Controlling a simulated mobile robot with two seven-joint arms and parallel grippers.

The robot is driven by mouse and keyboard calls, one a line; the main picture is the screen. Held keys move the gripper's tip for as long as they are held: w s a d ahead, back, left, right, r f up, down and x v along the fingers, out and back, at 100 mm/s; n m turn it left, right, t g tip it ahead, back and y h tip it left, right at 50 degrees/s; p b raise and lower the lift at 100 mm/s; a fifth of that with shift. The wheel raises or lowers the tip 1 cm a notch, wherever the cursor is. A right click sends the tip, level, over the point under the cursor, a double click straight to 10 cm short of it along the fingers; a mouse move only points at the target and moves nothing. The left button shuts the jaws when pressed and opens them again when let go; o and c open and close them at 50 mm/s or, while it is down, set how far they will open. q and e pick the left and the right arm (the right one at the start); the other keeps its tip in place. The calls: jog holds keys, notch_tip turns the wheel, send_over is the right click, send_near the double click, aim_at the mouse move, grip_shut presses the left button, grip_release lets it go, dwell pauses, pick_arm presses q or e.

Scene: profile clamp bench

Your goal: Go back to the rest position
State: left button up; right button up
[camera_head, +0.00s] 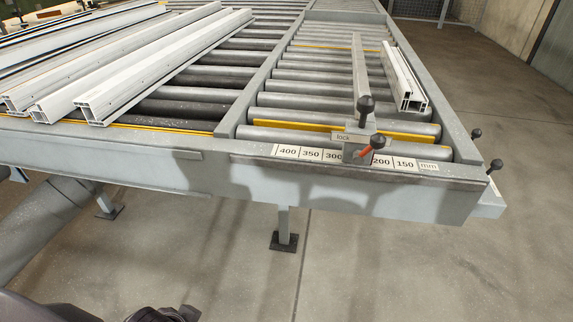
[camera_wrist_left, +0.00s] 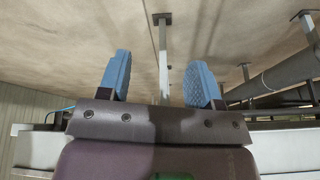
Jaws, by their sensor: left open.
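My left gripper (camera_wrist_left: 160,62) shows in the left wrist view with its two blue fingers well apart and nothing between them. Bare floor and a bench leg lie beyond the fingers. In the head view, dark parts of my own body show at the bottom left edge, and no gripper fingers can be made out there. My right gripper is not seen in either view.
The roller bench (camera_head: 350,190) fills the upper head view. It carries a sliding stop (camera_head: 358,140) with a red-tipped lock lever, a short white profile (camera_head: 404,80) and several long profiles (camera_head: 130,75). A bench leg (camera_head: 284,228) stands below. Floor in front is clear.

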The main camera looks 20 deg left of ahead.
pick_arm(q)
jog(key=w+f+t, duration=0.5)
jog(key=f+t, duration=0.1)
jog(key=shift+w+d+m+t+h, duration=0.2)
jog(key=shift+w+m+t+h, duration=0.1)
jog(key=shift+w+h, duration=0.1)
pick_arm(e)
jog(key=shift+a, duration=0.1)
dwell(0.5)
pick_arm(q)
jog(key=shift+f, duration=0.1)
